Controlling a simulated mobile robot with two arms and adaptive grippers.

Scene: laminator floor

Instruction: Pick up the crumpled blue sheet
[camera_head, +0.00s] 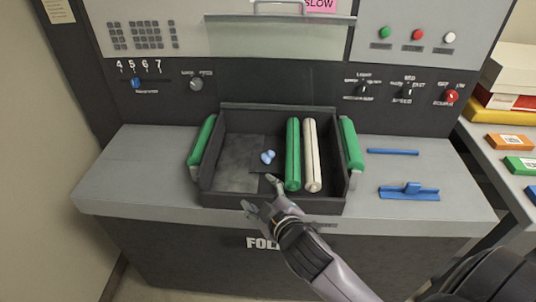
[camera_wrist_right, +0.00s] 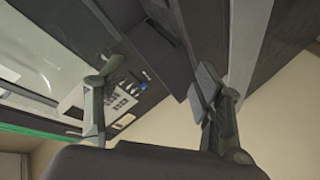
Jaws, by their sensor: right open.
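The crumpled blue sheet (camera_head: 267,157) shows as small light-blue lumps on the floor of a dark open tray (camera_head: 225,195), left of a green roller (camera_head: 293,155). My right gripper (camera_head: 259,191) is over the tray's front edge, in front of the sheet and apart from it in the picture. Its fingers are spread and nothing shows between them. In the right wrist view the fingers (camera_wrist_right: 150,85) are also apart, with the machine's panel behind them; the sheet cannot be made out there. My left gripper is not in view.
A cream roller (camera_head: 312,155) lies beside the green one in the tray. Green bars (camera_head: 352,145) flank the tray. A blue strip (camera_head: 392,152) and a blue handled piece (camera_head: 409,191) lie on the grey worktop (camera_head: 130,170). A control panel rises behind. Boxes stand at right.

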